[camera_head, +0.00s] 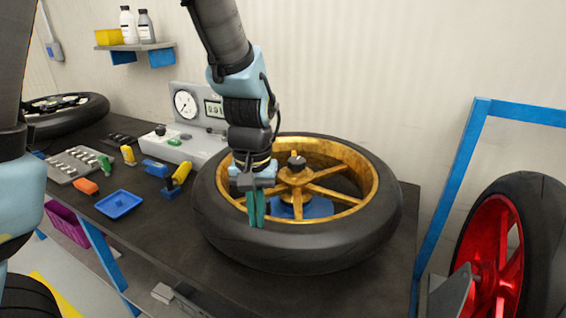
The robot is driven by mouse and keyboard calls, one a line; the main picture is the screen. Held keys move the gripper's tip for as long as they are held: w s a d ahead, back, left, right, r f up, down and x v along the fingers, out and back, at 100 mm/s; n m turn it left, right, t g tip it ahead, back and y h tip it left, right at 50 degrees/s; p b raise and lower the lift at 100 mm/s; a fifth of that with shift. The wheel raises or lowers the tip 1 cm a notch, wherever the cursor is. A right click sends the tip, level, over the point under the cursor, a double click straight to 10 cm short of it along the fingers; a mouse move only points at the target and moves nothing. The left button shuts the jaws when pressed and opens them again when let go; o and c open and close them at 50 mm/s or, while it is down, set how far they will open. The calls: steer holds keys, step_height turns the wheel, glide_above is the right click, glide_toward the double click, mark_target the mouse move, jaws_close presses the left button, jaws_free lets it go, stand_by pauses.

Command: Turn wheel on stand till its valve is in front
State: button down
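A wheel with a black tyre and gold spokes (330,192) lies flat on a blue stand (315,207) on the dark table (190,250). A dark knob (297,162) tops its hub. My gripper (256,222) points down at the near left part of the wheel, its teal fingers over the inner edge of the rim and tyre. The fingers are close together; I cannot tell whether they touch the wheel or grip anything. I cannot make out the valve; my gripper and arm cover part of the left side of the rim.
A gauge box (185,145) stands behind left of the wheel. A blue tray (119,204), a blue and yellow tool (172,178) and small coloured items lie to the left. Another wheel (62,112) lies at the far left. A red-rimmed wheel (497,250) stands beside a blue frame (452,190) at right.

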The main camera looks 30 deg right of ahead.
steer(key=shift+s+a+f, duration=0.1)
steer(key=shift+s+f, duration=0.1)
steer(key=shift+f, duration=0.05)
step_height(320, 180, up, 6)
steer(key=p, duration=0.6)
steer(key=shift+w+r, duration=0.1)
steer(key=shift+r, duration=0.1)
steer(key=shift+f, duration=0.1)
stand_by(0.3)
steer(key=w+a+n+b, duration=0.1)
steer(key=w+a+n, duration=0.2)
steer(key=w+a, duration=0.8)
steer(key=a+r+n+t+b, duration=0.1)
steer(key=a+n, duration=0.2)
steer(key=a, duration=1.5)
steer(key=shift+a+r+n+t, duration=0.15)
steer(key=shift+r+n+t, duration=0.15)
steer(key=shift+n, duration=0.1)
